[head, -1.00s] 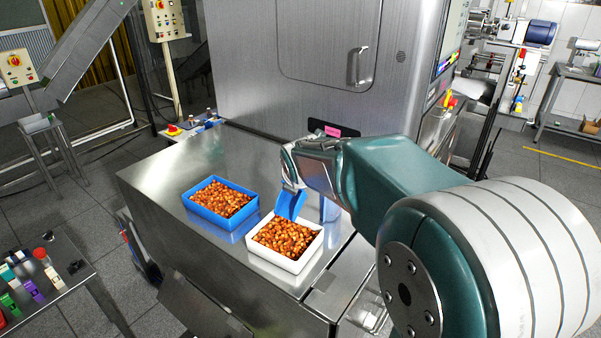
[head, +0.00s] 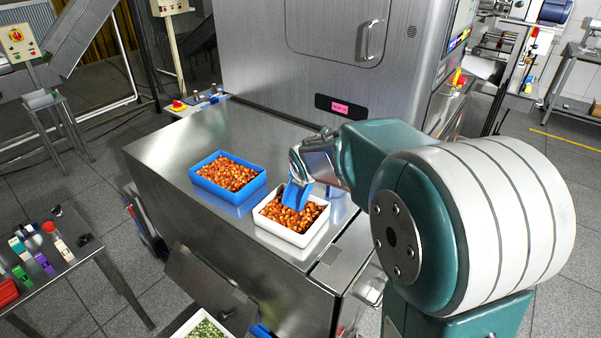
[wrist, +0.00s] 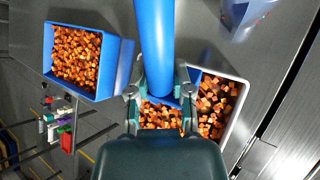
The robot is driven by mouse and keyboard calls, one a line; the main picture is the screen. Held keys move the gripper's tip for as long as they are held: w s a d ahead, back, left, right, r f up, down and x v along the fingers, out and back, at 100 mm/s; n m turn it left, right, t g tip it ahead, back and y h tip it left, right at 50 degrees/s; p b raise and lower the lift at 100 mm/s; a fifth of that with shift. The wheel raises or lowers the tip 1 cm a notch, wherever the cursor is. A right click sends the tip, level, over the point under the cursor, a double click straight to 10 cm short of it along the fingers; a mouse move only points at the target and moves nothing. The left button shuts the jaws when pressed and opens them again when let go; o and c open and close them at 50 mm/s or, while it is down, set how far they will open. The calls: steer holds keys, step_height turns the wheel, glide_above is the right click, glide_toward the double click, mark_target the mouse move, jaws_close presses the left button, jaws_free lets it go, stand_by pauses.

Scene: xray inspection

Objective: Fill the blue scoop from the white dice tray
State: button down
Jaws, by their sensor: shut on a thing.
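The white tray (head: 270,233) sits on the steel table and is full of small orange-brown dice (head: 298,214). My gripper (head: 306,167) is shut on the blue scoop (head: 296,196) above the tray's back part. The scoop tilts downward with its lower end at the dice; I cannot tell how deep it reaches or whether it holds any. In the wrist view the scoop's blue handle (wrist: 154,45) runs between my fingers (wrist: 158,93). The white tray's rim (wrist: 238,115) shows there at right, partly hidden by my gripper.
A blue tray (head: 225,198) of similar dice stands left of the white tray. The steel cabinet (head: 300,60) rises behind the table (head: 185,150). A side table with small coloured items (head: 45,255) is at left. Another tray with green contents (head: 205,328) shows at the bottom edge.

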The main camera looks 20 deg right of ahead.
steer(key=shift+d+f, duration=0.15)
steer(key=shift+d, duration=0.35)
steer(key=shift+a+f, duration=0.1)
steer(key=shift+f, duration=0.05)
steer(key=shift+a, duration=0.25)
steer(key=shift+d+f, duration=0.15)
steer(key=shift+d, duration=0.05)
steer(key=shift+s+a+f, duration=0.2)
steer(key=shift+s+a, duration=1.1)
steer(key=shift+a, duration=0.3)
stand_by(5.3)
